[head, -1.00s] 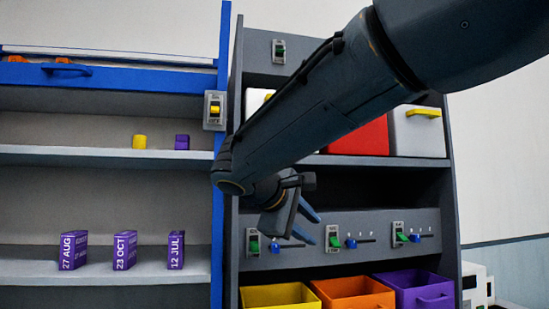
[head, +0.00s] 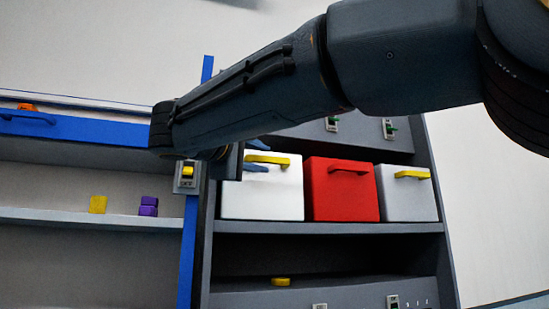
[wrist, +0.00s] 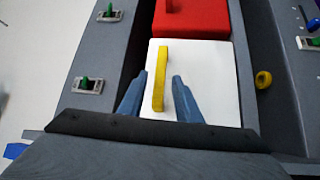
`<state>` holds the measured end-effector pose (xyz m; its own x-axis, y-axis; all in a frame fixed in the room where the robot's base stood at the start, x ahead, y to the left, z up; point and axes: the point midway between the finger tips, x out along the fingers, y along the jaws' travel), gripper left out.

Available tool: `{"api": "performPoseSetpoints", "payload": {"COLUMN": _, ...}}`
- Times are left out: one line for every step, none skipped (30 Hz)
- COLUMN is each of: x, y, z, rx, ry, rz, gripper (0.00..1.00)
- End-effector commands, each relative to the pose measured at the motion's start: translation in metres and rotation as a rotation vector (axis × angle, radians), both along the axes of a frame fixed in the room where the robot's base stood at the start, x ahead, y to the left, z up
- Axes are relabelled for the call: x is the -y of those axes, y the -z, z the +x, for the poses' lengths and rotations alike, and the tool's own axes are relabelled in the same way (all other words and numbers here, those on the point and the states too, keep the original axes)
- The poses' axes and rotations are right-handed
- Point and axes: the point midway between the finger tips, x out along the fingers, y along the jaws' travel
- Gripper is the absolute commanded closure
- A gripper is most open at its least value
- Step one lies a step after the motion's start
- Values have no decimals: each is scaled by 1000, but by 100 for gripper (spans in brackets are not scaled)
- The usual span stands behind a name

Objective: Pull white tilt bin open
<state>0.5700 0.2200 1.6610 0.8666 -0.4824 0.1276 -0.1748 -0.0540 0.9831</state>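The white tilt bin (head: 262,196) is closed on the upper shelf of the grey rack, with a yellow handle (head: 268,160) near its top. It fills the middle of the wrist view (wrist: 205,92). My gripper (wrist: 161,75) is open, its blue fingers apart on either side of the yellow handle (wrist: 160,88). I cannot tell whether a finger touches the handle. In the head view, my arm hides most of the gripper, and only blue finger parts show beside the handle.
A red bin (head: 342,195) stands right beside the white bin, then a light grey bin (head: 408,198) with a yellow handle. A switch (head: 187,174) sits on the blue post to the left. A yellow knob-like piece (head: 280,282) is on the grey panel below.

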Motion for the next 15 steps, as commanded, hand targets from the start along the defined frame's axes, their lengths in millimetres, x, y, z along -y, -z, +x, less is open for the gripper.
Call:
{"api": "performPoseSetpoints", "payload": {"x": 4, "y": -2, "z": 5, "rx": -1, "ry": 3, "rz": -1, "gripper": 69}}
{"api": "performPoseSetpoints", "payload": {"x": 6, "y": -2, "z": 8, "rx": -1, "ry": 4, "rz": -1, "gripper": 69}}
{"api": "performPoseSetpoints", "payload": {"x": 7, "y": -2, "z": 10, "rx": -1, "ry": 4, "rz": -1, "gripper": 69}}
{"api": "performPoseSetpoints", "payload": {"x": 8, "y": -2, "z": 11, "rx": -1, "ry": 5, "rz": -1, "gripper": 69}}
{"api": "performPoseSetpoints", "payload": {"x": 9, "y": -2, "z": 13, "rx": -1, "ry": 5, "rz": -1, "gripper": 69}}
{"api": "performPoseSetpoints", "payload": {"x": 10, "y": -2, "z": 14, "rx": -1, "ry": 5, "rz": -1, "gripper": 69}}
{"api": "performPoseSetpoints", "payload": {"x": 11, "y": -2, "z": 14, "rx": -1, "ry": 5, "rz": -1, "gripper": 69}}
{"api": "performPoseSetpoints", "payload": {"x": 11, "y": -1, "z": 15, "rx": -1, "ry": 5, "rz": -1, "gripper": 69}}
{"api": "performPoseSetpoints", "payload": {"x": 11, "y": -1, "z": 15, "rx": -1, "ry": 5, "rz": -1, "gripper": 69}}
{"api": "performPoseSetpoints", "payload": {"x": 11, "y": -1, "z": 15, "rx": -1, "ry": 5, "rz": -1, "gripper": 69}}
{"api": "performPoseSetpoints", "payload": {"x": 11, "y": -1, "z": 15, "rx": -1, "ry": 5, "rz": -1, "gripper": 69}}
{"api": "performPoseSetpoints", "payload": {"x": 11, "y": -1, "z": 15, "rx": -1, "ry": 6, "rz": -1, "gripper": 69}}
{"api": "performPoseSetpoints", "payload": {"x": 11, "y": -1, "z": 15, "rx": -1, "ry": 6, "rz": -1, "gripper": 69}}
{"api": "performPoseSetpoints", "payload": {"x": 11, "y": -1, "z": 15, "rx": -1, "ry": 6, "rz": -1, "gripper": 71}}
{"api": "performPoseSetpoints", "payload": {"x": 11, "y": -1, "z": 15, "rx": -1, "ry": 6, "rz": -1, "gripper": 77}}
